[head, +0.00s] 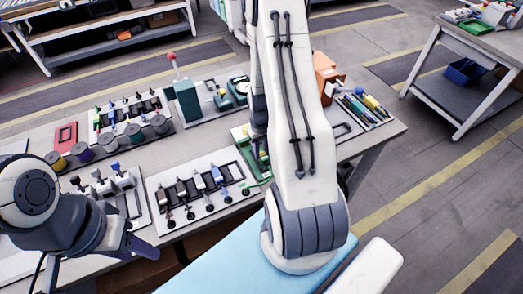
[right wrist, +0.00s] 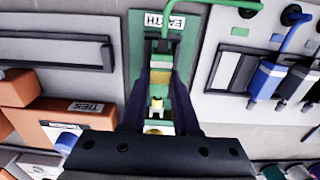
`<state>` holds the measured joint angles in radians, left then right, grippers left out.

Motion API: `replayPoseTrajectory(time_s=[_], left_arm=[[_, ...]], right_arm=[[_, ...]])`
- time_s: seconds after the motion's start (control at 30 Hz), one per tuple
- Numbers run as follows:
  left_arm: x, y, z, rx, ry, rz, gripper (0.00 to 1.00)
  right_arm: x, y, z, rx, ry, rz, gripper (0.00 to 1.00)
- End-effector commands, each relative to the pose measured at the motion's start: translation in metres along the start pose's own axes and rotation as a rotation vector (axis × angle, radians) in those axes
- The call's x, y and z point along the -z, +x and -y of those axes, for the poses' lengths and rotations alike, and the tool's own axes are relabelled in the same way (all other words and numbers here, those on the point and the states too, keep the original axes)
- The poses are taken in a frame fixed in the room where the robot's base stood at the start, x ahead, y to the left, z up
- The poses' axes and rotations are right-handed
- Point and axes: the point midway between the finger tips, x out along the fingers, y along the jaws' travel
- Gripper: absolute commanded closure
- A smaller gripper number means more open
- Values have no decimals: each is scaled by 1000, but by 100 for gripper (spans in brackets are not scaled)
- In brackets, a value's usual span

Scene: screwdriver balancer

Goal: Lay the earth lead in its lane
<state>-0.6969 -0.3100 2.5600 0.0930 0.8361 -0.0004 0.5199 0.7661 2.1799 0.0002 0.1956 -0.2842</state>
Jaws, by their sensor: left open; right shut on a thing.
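The green earth plate (right wrist: 185,22), with an upside-down EARTH label, shows at the top of the right wrist view. Part of it shows in the head view (head: 239,133) beside my right arm. The green earth lead (right wrist: 222,4) runs from the plate's far end towards the white board at the right. My right gripper (right wrist: 160,50) reaches over the plate, shut on a small dark piece at the lead's end; its exact hold is hard to make out. In the head view my arm largely hides that gripper. My left gripper (head: 142,248) is open and empty at the lower left.
A white board (head: 202,188) with several black and blue connectors lies left of the earth plate. An orange ties box (right wrist: 70,122) stands near the right gripper. Spools (head: 108,140) and a small clamp board (head: 105,190) fill the bench's left side.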

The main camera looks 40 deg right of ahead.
Motion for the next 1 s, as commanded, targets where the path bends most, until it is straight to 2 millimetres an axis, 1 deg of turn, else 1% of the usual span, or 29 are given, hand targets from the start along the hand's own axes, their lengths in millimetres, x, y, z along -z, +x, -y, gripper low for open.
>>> replayPoseTrajectory(time_s=[0.5,0.93,0.97,1.0], left_arm=[[0,8,0,0,0,0,50],[0,8,1,0,0,0,50],[0,8,1,0,0,0,50],[0,8,0,0,0,0,50]], right_arm=[[0,11,0,0,0,-1,100],[0,11,0,0,0,0,100],[0,11,0,0,0,0,67],[0,11,0,0,0,0,52]])
